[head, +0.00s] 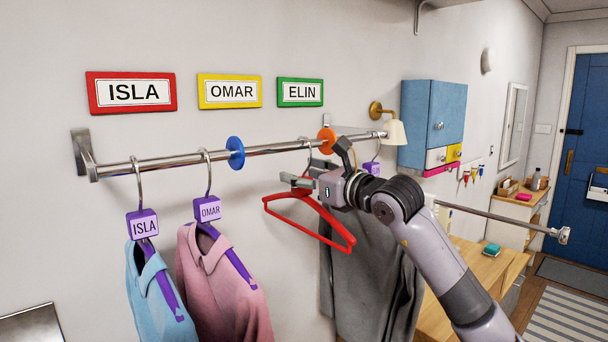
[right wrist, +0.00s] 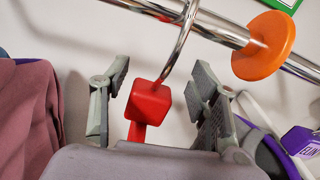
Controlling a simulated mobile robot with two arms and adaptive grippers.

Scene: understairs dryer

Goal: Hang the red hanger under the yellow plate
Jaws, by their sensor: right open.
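The red hanger (head: 337,232) is empty and its hook is at the rail (head: 280,147), between the blue and orange discs. The yellow plate (head: 229,91) reads OMAR and is on the wall above. My right gripper (head: 297,182) is open at the hanger's neck. In the right wrist view, the hanger's red block (right wrist: 149,100) is between the open fingers of the gripper (right wrist: 158,76), with a gap visible at each side. The hook's top is cut off there. My left gripper is not in view.
A blue disc (head: 235,152) and an orange disc (head: 326,140) divide the rail. A blue shirt (head: 155,295) and a pink shirt (head: 222,285) hang on purple hangers at left. A wall lamp (head: 394,132) is near the rail's right end.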

